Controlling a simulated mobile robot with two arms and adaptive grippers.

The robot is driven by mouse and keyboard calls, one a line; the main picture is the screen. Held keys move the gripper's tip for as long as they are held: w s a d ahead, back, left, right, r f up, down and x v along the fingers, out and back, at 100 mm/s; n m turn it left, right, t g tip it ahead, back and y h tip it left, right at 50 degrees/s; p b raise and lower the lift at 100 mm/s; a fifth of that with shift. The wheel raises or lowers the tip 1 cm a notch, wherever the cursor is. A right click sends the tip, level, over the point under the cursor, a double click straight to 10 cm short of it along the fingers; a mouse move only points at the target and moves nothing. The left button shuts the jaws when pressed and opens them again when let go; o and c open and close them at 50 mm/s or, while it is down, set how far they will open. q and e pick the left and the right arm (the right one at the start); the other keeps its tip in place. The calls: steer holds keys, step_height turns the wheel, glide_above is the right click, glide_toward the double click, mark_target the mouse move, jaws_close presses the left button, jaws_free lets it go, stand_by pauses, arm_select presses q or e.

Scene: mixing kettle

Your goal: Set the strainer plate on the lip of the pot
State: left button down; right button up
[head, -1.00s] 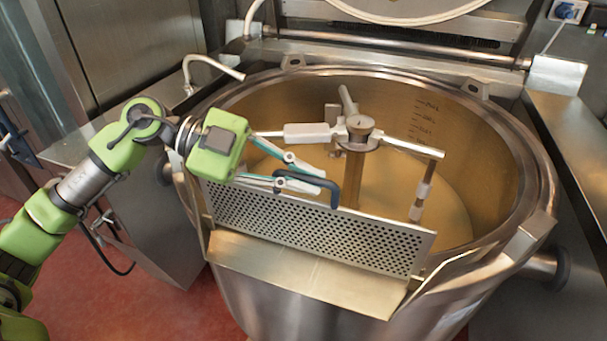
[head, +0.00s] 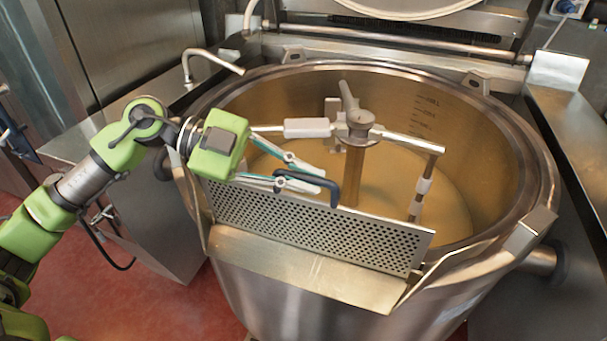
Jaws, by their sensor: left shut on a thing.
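The strainer plate (head: 315,231) is a perforated metal sheet with a dark blue handle (head: 336,188) on its top edge. It stands nearly upright at the front of the large steel pot (head: 540,190), just behind the pouring lip (head: 305,268). Its lower edge appears to meet the lip, but I cannot tell whether it bears on it. My left gripper (head: 312,178) comes in from the left above the plate and is shut on the handle. My right gripper is not in view.
A mixer (head: 357,123) with a central post and side arms stands inside the pot, close behind the plate. A bent tap pipe (head: 205,54) is at the back left. A steel counter (head: 575,130) runs along the right. Red floor (head: 150,300) shows at lower left.

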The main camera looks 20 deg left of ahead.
arm_select(q)
steer(key=shift+r, duration=0.15)
steer(key=c, duration=2)
jaws_free()
steer(key=shift+c, duration=0.2)
steer(key=o, duration=0.8)
steer(key=shift+f, duration=0.2)
steer(key=shift+a+r, duration=0.15)
steer(key=shift+a, duration=0.1)
steer(key=shift+s+a+r, duration=0.1)
steer(key=shift+s+a, duration=0.05)
steer(key=shift+a, duration=0.15)
steer(key=shift+b+v, duration=0.5)
steer(key=shift+v, duration=2.5)
